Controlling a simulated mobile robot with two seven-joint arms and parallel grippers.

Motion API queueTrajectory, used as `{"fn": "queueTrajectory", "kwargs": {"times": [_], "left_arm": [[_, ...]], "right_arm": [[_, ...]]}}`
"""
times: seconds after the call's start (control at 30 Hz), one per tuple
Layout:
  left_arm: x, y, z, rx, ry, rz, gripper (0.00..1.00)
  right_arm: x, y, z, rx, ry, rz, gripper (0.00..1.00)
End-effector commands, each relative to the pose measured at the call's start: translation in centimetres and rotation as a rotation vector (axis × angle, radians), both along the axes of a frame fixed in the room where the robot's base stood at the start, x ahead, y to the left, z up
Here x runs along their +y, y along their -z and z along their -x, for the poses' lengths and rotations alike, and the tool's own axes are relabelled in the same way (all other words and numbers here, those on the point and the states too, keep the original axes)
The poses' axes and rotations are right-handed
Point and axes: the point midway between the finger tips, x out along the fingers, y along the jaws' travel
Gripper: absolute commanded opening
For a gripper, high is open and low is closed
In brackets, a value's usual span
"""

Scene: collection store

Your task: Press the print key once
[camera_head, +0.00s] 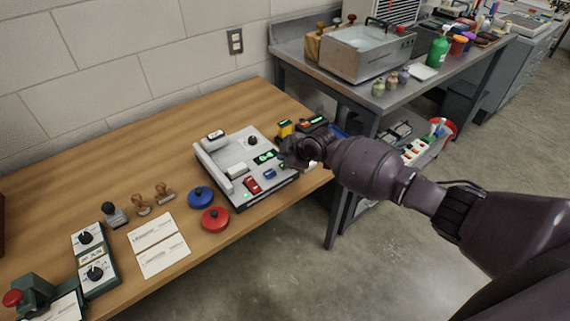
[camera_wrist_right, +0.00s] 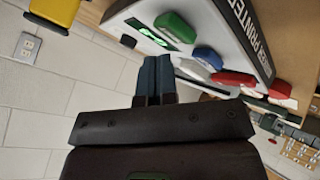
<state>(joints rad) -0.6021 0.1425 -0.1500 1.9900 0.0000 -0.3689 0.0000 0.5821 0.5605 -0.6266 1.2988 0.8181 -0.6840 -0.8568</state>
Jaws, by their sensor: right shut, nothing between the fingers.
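The grey printer (camera_head: 223,165) sits on the wooden table, with a dial, a lit green display (camera_head: 265,157) and coloured keys. A red key (camera_head: 252,185) and a blue key (camera_head: 270,174) show on its front part. In the right wrist view a green key (camera_wrist_right: 175,27), a blue key (camera_wrist_right: 208,58) and a red key (camera_wrist_right: 233,78) stand in a row. I cannot read which is the print key. My right gripper (camera_head: 284,150) is shut and empty at the printer's right side, hiding part of it. Its fingers (camera_wrist_right: 155,60) appear apart from the keys. My left gripper is not in view.
A blue button (camera_head: 201,197) and a red button (camera_head: 215,219) lie left of the printer. Paper cards (camera_head: 158,245), stamps and a dial box (camera_head: 95,262) are farther left. A yellow item (camera_head: 285,127) stands behind my gripper. A metal bench (camera_head: 290,50) is at the right.

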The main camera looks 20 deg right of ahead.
Motion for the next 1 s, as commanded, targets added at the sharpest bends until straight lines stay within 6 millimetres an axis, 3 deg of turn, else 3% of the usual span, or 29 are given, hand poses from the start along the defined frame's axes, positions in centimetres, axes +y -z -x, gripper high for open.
{"fn": "queueTrajectory", "kwargs": {"times": [1.0], "left_arm": [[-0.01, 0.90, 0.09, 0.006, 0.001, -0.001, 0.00]], "right_arm": [[-0.01, 1.09, 0.00, 0.000, 0.000, 0.000, 0.00]]}}
